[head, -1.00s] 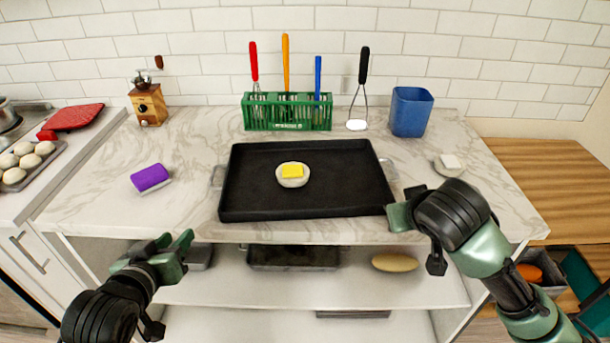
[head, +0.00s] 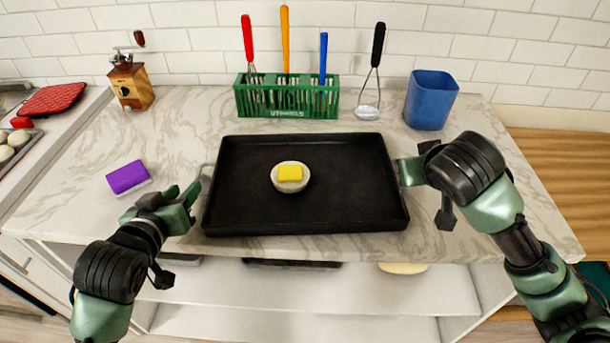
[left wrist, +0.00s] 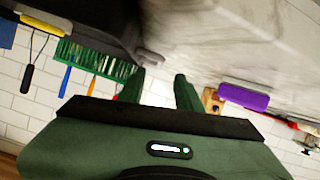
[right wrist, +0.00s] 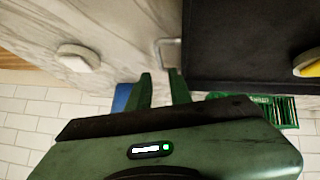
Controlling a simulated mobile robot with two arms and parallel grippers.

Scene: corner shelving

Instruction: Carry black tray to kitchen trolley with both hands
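The black tray (head: 250,215) lies flat on the marble counter, with a metal handle at each short end. A small pale dish (head: 290,187) with a yellow block (head: 290,172) sits on it. My left gripper (head: 182,198) is open and empty, just left of the tray's left handle (left wrist: 150,57). My right gripper (head: 404,172) is at the tray's right handle. In the right wrist view its fingers (right wrist: 161,78) are apart, with the right handle (right wrist: 170,40) just beyond their tips. I cannot identify a kitchen trolley in these views.
A green rack (head: 285,100) of utensils and a blue container (head: 430,98) stand behind the tray. A purple sponge (head: 128,176) lies to the left. A wooden grinder (head: 131,84) stands back left. A white shelf (head: 300,283) is below the counter. A wooden surface (head: 560,180) is at right.

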